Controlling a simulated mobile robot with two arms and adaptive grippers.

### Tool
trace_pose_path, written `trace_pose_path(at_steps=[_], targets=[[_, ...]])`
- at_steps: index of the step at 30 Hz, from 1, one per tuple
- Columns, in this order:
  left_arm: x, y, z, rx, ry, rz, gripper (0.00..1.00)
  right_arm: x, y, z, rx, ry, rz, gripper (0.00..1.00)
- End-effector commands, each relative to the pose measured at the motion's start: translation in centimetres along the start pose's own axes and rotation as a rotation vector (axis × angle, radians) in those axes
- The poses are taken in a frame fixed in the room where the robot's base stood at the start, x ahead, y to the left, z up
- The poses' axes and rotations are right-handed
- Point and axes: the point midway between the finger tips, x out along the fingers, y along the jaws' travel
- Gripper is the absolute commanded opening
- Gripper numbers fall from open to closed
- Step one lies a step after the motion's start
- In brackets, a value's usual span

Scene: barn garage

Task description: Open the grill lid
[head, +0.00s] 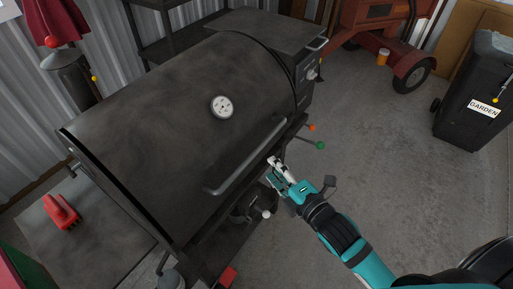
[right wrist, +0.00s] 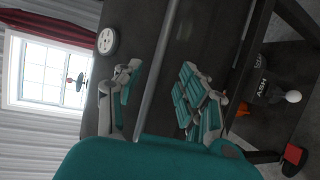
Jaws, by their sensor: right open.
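The black grill (head: 290,28) has a large rounded lid (head: 150,110) that is down. A round white gauge (head: 222,107) is on the lid. A long bar handle (head: 247,157) runs along the lid's front lower edge; it also shows in the right wrist view (right wrist: 157,75). My right gripper (head: 275,170) is open, close to the middle of the handle on its outer side. In the right wrist view, my right gripper's fingers (right wrist: 158,92) appear on either side of the handle, with a gap to it. I cannot tell if they touch the lid. My left gripper is not in view.
A red brush (head: 62,211) lies on the grill's left side shelf. Small knobs, orange (head: 311,127) and green (head: 320,145), stick out at the front right. A garden bin (head: 475,95) stands at the right. The concrete floor (head: 390,145) between is clear.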

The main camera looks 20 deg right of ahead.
Motion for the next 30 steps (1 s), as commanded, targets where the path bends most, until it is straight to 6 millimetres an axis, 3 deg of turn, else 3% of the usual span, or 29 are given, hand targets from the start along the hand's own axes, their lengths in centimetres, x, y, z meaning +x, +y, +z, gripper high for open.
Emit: trace_pose_path(at_steps=[6, 13, 18, 27, 30], targets=[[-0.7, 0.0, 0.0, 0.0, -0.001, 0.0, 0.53, 4.9, 0.2, 0.0, 0.002, 0.0, 0.002, 0.4], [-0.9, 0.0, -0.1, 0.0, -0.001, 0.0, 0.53, 8.6, 0.1, 0.0, 0.001, 0.0, 0.0, 0.4], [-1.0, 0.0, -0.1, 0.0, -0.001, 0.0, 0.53, 9.7, 0.0, -0.1, 0.001, 0.001, -0.001, 0.4], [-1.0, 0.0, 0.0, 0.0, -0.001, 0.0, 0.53, 9.9, 0.0, -0.1, 0.001, 0.001, -0.001, 0.4], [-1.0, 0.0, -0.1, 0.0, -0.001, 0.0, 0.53, 9.9, 0.0, -0.1, 0.001, 0.001, -0.001, 0.27]])
